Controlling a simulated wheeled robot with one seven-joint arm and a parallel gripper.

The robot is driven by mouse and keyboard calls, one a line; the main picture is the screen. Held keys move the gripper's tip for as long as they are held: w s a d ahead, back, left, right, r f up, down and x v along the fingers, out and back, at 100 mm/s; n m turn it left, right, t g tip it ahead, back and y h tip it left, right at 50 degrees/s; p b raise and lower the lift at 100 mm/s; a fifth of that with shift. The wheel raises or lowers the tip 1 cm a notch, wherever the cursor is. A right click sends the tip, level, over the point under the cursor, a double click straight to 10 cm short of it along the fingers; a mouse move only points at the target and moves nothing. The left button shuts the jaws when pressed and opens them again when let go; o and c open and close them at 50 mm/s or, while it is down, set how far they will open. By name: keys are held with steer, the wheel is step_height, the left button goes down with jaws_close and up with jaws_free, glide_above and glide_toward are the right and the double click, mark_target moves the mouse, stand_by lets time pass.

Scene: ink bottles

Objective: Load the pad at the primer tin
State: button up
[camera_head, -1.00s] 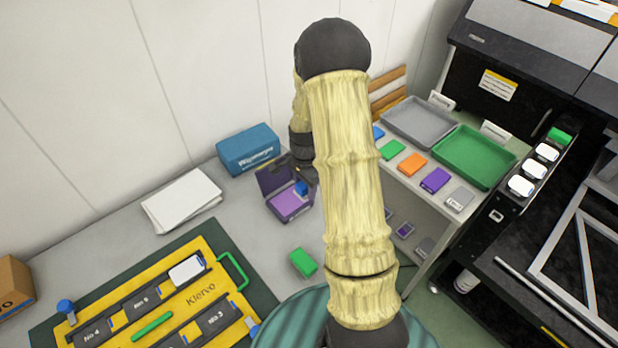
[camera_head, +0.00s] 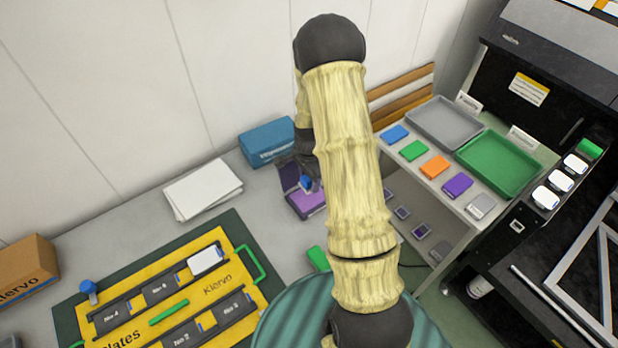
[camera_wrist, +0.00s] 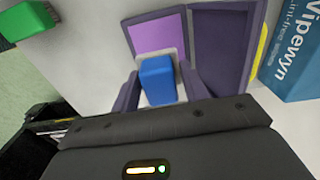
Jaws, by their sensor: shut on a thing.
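The primer tin (camera_head: 308,203) stands open on the bench, with a purple inside and its dark lid raised at the back left. In the wrist view the tin's purple surface (camera_wrist: 158,35) lies just beyond my gripper, with the open lid (camera_wrist: 218,45) to its right. My gripper (camera_wrist: 158,88) is shut on the pad's blue grip (camera_wrist: 157,78), with a finger on each side. A pale edge shows around the blue grip. The pad also shows over the tin in the head view (camera_head: 306,182). I cannot tell whether its underside touches the tin.
A blue wipes box (camera_head: 266,142) stands close behind the tin. A white stack (camera_head: 203,188) and a yellow plate case (camera_head: 165,300) lie to the left. A green block (camera_head: 318,258) lies in front. Trays and coloured pads fill the right shelf.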

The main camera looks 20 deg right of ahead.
mark_target(309, 196)
steer(key=shift+w+f+b, duration=0.15)
steer(key=shift+f+b, duration=1.3)
steer(key=shift+f, duration=0.85)
steer(key=shift+w+a, duration=0.1)
steer(key=shift+a, duration=0.05)
steer(key=shift+s+d, duration=0.2)
steer(key=shift+d, duration=0.05)
steer(key=shift+a+f, duration=0.15)
steer(key=shift+f, duration=0.2)
steer(key=shift+f+b, duration=0.25)
steer(key=shift+b, duration=0.05)
steer(key=shift+r, duration=0.1)
